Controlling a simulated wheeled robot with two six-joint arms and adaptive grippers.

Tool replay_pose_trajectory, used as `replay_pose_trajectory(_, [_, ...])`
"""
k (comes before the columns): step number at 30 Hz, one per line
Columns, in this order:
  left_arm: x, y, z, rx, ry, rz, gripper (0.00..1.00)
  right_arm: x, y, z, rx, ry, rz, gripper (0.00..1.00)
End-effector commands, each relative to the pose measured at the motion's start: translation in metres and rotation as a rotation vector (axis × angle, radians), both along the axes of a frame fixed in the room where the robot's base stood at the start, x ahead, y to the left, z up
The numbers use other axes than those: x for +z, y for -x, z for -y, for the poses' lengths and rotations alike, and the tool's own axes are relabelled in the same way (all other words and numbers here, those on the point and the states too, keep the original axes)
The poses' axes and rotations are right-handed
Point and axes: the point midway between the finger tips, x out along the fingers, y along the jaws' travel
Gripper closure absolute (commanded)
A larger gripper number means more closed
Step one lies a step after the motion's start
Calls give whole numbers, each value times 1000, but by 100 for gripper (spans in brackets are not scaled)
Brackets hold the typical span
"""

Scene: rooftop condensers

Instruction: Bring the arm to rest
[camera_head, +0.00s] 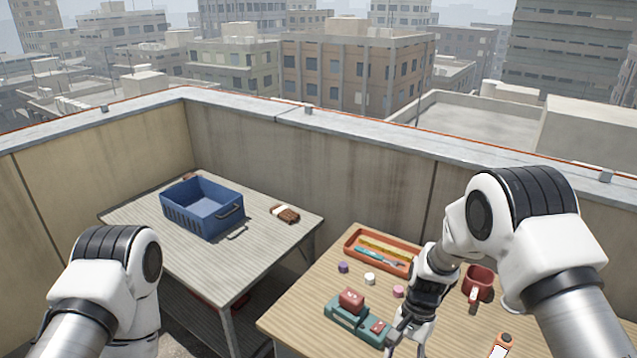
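My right arm comes in from the right, and its gripper (402,336) hangs low over the near table, at the right end of a teal fixture with red parts (343,315). The fingers are small and partly hidden by the gripper body, so I cannot tell whether they are open or shut. No held thing shows clearly. My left arm (112,285) is folded at the lower left, and its gripper is out of the picture.
An orange tray (352,254) with tools, small purple (343,267), white (369,279) and pink (398,291) pieces, a red mug (478,284) and an orange-and-white item (502,345) surround the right arm. A blue crate (190,222) and brown gloves (286,214) lie on the left table.

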Motion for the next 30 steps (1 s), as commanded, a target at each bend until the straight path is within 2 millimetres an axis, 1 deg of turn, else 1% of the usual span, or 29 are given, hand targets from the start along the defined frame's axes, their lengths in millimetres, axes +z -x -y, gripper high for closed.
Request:
replay_pose_trajectory(1, [-3, 0, 0, 0, 0, 1, 60, -12, 12, 2, -4, 0, -31, 48])
replay_pose_trajectory(5, [-8, 0, 0, 0, 0, 1, 60, -37, 47, 10, -8, 5, -110, 48])
replay_pose_trajectory(8, [-11, 0, 0, 0, 0, 1, 60, -60, 79, 18, -6, 18, -159, 48])
replay_pose_trajectory(11, [-16, 0, 0, 0, 0, 0, 60, -86, 119, 30, 16, 36, -197, 48])
replay_pose_trajectory(14, [-22, 0, 0, 0, 0, 0, 60, -116, 172, 45, 68, 56, -216, 48])
replay_pose_trajectory(15, [-25, 0, 0, 0, 0, 0, 60, -129, 200, 53, 107, 63, -214, 48])
replay_pose_trajectory(17, [-30, 0, 0, 0, 0, 0, 60, -144, 248, 65, 192, 66, -191, 48])
replay_pose_trajectory(18, [-32, 0, 0, 0, 0, 0, 60, -148, 273, 71, 263, 62, -153, 48])
replay_pose_trajectory(19, [-33, 0, 0, 0, 0, 0, 60, -149, 287, 74, 317, 57, -114, 48])
replay_pose_trajectory(20, [-33, 0, 0, 0, 0, 0, 60, -147, 297, 76, 368, 52, -70, 48])
replay_pose_trajectory(21, [-32, 0, 0, 0, 0, 0, 60, -144, 303, 77, 434, 44, -3, 48])
replay_pose_trajectory(23, [-31, 0, 0, 0, 0, 0, 60, -137, 300, 77, 520, 41, 102, 48])
replay_pose_trajectory(25, [-31, 0, 0, 0, 0, 0, 60, -134, 288, 75, 595, 47, 212, 48])
replay_pose_trajectory(27, [-31, 0, 0, 0, 0, 0, 60, -135, 271, 75, 640, 62, 298, 48])
replay_pose_trajectory(29, [-31, 0, 0, 0, 0, 0, 60, -136, 263, 75, 663, 70, 333, 48])
replay_pose_trajectory(30, [-31, 0, 0, 0, 0, 0, 60, -136, 263, 75, 672, 70, 336, 48])
